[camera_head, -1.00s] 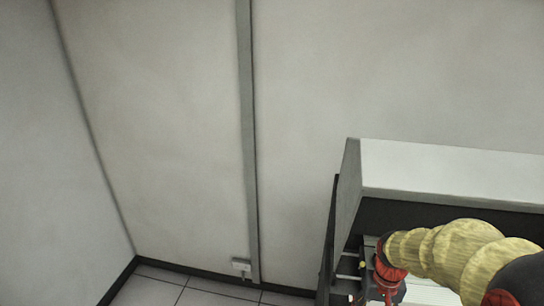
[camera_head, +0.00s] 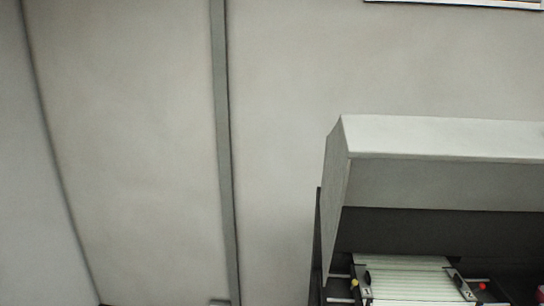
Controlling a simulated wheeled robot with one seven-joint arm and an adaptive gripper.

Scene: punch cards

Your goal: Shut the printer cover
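The printer cover (camera_head: 440,138) is a pale grey box-like lid at the lower right of the head view. It is raised, with a dark opening under its front edge. Below it the printer's inside (camera_head: 408,278) shows, with a pale ribbed panel, dark side brackets and small red and yellow knobs. The cover's right end and the printer's lower part are cut off by the frame. My gripper and arm do not show now.
A plain beige wall with a grey vertical strip (camera_head: 224,150) stands behind and to the left of the printer. A framed picture (camera_head: 460,3) is cut off at the top right. The space left of the printer looks clear.

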